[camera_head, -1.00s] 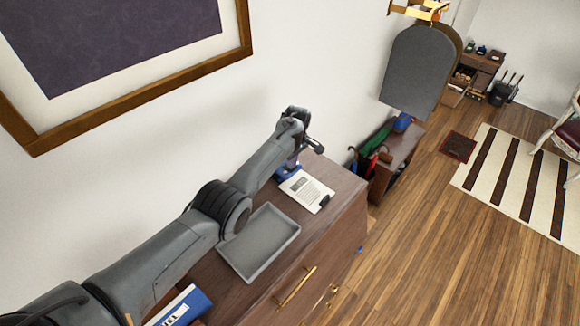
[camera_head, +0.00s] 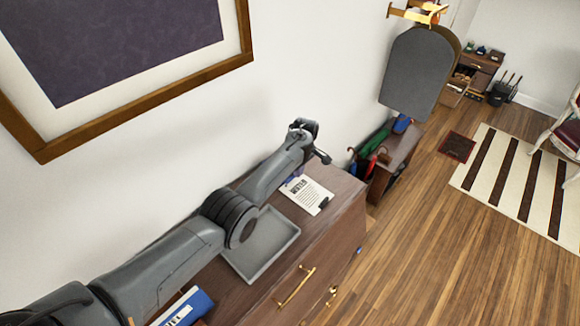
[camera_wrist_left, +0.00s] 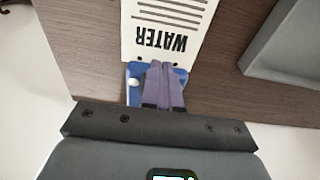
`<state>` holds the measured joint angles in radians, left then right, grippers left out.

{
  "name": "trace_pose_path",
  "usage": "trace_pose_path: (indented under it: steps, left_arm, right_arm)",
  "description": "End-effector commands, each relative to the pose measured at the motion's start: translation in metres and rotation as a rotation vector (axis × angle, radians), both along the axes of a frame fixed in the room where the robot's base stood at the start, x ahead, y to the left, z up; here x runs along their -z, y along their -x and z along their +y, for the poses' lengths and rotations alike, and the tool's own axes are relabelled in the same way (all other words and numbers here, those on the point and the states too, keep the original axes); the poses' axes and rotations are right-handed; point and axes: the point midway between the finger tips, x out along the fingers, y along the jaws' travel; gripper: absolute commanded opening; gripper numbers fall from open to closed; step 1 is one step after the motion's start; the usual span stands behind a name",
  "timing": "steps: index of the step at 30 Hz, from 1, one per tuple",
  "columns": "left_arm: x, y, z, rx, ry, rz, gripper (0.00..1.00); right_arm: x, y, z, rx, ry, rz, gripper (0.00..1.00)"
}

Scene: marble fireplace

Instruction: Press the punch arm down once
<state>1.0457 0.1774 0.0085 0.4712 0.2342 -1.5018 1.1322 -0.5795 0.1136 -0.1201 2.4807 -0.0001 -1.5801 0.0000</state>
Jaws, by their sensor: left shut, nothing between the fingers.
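The hole punch (camera_wrist_left: 133,82) shows in the left wrist view as a blue body with a pale round part at its left; its middle is hidden behind my fingers. In the head view only a bit of blue shows beside the arm. A white sheet (camera_wrist_left: 165,25) marked WATER lies right at the punch; it also shows in the head view (camera_head: 307,195). My left gripper (camera_wrist_left: 165,68) is shut, its two purple-looking fingers side by side over the punch. Whether they touch the punch arm, and how far down that arm is, I cannot tell. My right gripper is not in view.
The punch stands on a brown cabinet (camera_head: 335,225) against the wall. A grey tray (camera_head: 268,248) lies under my left forearm, and a blue binder (camera_head: 188,308) lies nearer. A lower shelf with umbrellas (camera_head: 375,158) stands beyond the cabinet.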

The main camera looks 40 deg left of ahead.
Motion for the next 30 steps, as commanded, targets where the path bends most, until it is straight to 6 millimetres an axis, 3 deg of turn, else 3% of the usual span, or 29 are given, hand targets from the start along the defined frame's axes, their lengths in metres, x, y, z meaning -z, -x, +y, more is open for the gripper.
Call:
trace_pose_path:
  steps: [8, 21, 30]
  left_arm:
    - [-0.012, 0.000, 0.000, -0.001, -0.002, 0.000, 0.00]
    - [-0.082, 0.000, -0.008, 0.000, -0.002, -0.004, 0.00]
    - [-0.106, 0.000, -0.011, 0.000, 0.000, 0.000, 0.00]
  right_arm:
    - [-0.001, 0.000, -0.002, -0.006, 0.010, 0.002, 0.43]
    - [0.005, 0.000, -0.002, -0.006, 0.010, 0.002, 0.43]
    - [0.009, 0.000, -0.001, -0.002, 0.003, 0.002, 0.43]
